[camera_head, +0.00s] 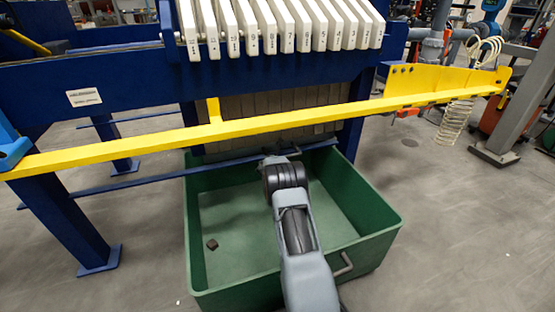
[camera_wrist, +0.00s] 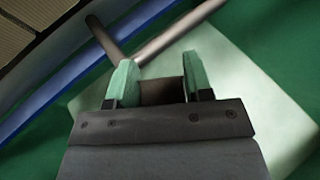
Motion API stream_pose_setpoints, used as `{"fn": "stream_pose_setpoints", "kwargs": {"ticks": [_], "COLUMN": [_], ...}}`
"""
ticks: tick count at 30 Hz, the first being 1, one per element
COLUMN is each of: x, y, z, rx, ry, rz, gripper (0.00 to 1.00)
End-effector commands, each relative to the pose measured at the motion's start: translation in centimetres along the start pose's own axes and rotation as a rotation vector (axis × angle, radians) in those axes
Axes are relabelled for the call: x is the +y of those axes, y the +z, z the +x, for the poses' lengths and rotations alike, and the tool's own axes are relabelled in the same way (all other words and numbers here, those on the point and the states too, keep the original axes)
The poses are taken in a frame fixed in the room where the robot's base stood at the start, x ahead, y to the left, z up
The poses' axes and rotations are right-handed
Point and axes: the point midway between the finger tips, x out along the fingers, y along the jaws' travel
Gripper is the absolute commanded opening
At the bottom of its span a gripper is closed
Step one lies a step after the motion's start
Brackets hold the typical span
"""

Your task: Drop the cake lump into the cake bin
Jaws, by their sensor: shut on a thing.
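The cake bin (camera_head: 372,240) is a large open green box on the floor under the press. My gripper (camera_wrist: 160,76) has green fingertips and is shut on a dark brown cake lump (camera_wrist: 162,93) in the wrist view. The bin's green inside shows below and beyond the fingers there. Another small dark lump (camera_head: 212,244) lies on the bin floor at the left.
A yellow bar (camera_head: 300,116) crosses above the bin's far part. The blue press frame (camera_head: 75,215) stands left, with numbered white plates (camera_head: 270,30) above. A thin blue bar (camera_head: 150,183) runs along the bin's far side. A grey rod (camera_wrist: 180,32) lies beyond my fingertips.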

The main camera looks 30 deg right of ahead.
Motion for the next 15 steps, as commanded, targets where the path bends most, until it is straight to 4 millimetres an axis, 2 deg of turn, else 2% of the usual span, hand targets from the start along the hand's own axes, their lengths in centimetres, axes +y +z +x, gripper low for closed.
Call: {"fn": "stream_pose_setpoints", "kwargs": {"ticks": [1,6,15], "x": [0.0,0.0,0.0], "y": [-0.8,-1.8,-1.9], "z": [0.3,0.8,0.8], "rx": [-0.001,-0.002,-0.002], "ry": [0.000,0.000,0.001], "rz": [0.000,0.000,0.000], "gripper": [0.21,0.21,0.21]}}
